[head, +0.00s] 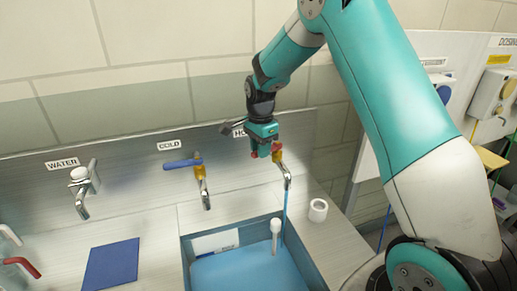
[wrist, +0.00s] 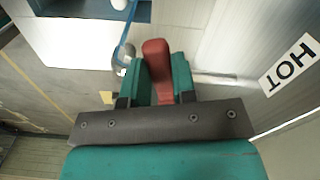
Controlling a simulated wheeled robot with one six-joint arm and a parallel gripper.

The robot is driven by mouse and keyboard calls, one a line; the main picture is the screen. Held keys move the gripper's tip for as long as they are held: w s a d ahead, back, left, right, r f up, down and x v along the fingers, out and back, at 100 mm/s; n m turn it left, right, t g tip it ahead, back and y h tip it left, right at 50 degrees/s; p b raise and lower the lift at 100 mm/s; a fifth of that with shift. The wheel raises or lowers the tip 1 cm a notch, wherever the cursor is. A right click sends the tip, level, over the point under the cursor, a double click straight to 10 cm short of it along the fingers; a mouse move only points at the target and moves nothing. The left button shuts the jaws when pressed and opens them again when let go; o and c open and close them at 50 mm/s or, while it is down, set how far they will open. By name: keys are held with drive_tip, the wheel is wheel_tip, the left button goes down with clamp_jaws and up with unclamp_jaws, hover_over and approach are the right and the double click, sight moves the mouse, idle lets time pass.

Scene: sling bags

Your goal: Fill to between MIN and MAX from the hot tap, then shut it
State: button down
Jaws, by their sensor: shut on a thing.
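The hot tap (head: 286,180) is at the right of the row, brass-bodied with a chrome spout. My gripper (head: 264,152) is shut on its red handle (wrist: 157,68), which shows between the teal fingers in the wrist view. A thin blue stream (head: 285,212) runs from the spout into the sink. The stream also shows in the wrist view (wrist: 125,40). The sink (head: 188,248) holds blue water (head: 245,272). A white level plate (head: 215,242) is on its back wall; its MIN and MAX marks are too small to read. The HOT label (wrist: 290,66) is partly hidden in the head view.
A white upright pipe (head: 276,232) stands in the sink. A white ring (head: 318,210) sits on the counter to the right. The cold tap (head: 203,180) with a blue handle and the water tap (head: 82,188) are left. A blue mat (head: 112,264) lies on the counter.

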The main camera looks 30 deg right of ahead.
drive_tip(key=shift+r, duration=0.1)
drive_tip(key=c, duration=0.9)
unclamp_jaws()
wheel_tip(320, 180, up, 17)
drive_tip(key=b, duration=0.4)
drive_tip(key=shift+s+r, duration=0.1)
drive_tip(key=shift+r, duration=0.1)
drive_tip(key=s+a+f+n+y+b, duration=0.1)
drive_tip(key=s+a+f+n, duration=0.2)
drive_tip(key=s+a+n, duration=0.3)
drive_tip(key=s+a+f+n+y+b, duration=0.1)
drive_tip(key=s+a+f+n, duration=0.3)
drive_tip(key=s+n, duration=0.6)
drive_tip(key=s+a+f+n+y+b, duration=0.1)
drive_tip(key=s+a+f+n+y, duration=0.1)
drive_tip(key=s+a+n, duration=0.6)
drive_tip(key=shift+s+a+f, duration=0.2)
drive_tip(key=shift+s+f, duration=0.05)
drive_tip(key=shift+s, duration=1)
drive_tip(key=shift+s+a+f, duration=0.2)
drive_tip(key=shift+s+f, duration=0.1)
drive_tip(key=shift+s, duration=1)
drive_tip(key=shift+s+a+f, duration=0.2)
drive_tip(key=shift+s+f, duration=0.05)
drive_tip(key=shift+s, duration=1)
